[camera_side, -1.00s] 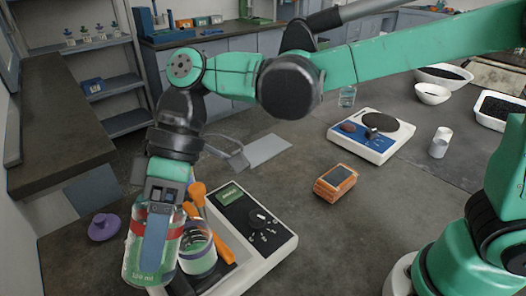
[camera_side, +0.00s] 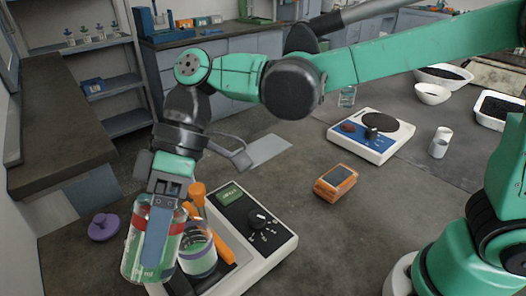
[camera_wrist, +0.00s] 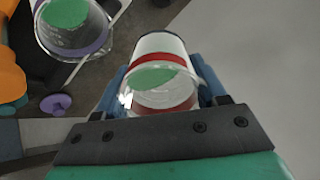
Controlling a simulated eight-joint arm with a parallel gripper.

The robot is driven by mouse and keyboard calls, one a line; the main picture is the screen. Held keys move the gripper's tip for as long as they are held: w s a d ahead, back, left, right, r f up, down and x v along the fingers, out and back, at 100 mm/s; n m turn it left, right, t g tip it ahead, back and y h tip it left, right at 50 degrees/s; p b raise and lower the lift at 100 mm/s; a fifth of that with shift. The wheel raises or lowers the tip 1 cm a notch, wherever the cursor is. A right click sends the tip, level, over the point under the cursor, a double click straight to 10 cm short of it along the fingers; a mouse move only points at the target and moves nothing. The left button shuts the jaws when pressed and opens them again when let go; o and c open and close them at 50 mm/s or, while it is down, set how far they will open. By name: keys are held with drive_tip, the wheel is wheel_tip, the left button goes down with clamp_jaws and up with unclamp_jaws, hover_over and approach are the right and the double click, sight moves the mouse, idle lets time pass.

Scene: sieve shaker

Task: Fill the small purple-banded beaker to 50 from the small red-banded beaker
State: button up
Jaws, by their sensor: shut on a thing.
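My gripper (camera_side: 155,238) is shut on the small red-banded beaker (camera_side: 133,262), a clear glass with a red band and green contents. The blue fingers sit on either side of this beaker (camera_wrist: 163,44) in the wrist view. It leans slightly in the side view. The small purple-banded beaker (camera_side: 200,262) stands upright just to its right on the pale-framed instrument (camera_side: 287,252). The wrist view shows the purple-banded beaker (camera_wrist: 76,44) at the upper left, with green contents inside. Its fill level against the marks is not readable. No stream between the beakers is visible.
A purple stopper-like piece (camera_side: 103,227) is on the bench at left. An orange box (camera_side: 335,182) and a blue-and-white balance (camera_side: 372,137) stand farther right. Bench between them is clear.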

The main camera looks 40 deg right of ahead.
drive_tip(key=shift+d+r+y, duration=0.15)
drive_tip(key=shift+y, duration=0.45)
idle(1.0)
drive_tip(key=shift+w+f+g+y, duration=0.1)
drive_tip(key=shift+f+g+y, duration=0.45)
drive_tip(key=shift+y, duration=0.25)
idle(1.7)
drive_tip(key=shift+d+r+g+y+b, duration=0.15)
drive_tip(key=shift+r+g+y+b, duration=0.3)
drive_tip(key=shift+y+b, duration=0.3)
idle(2.7)
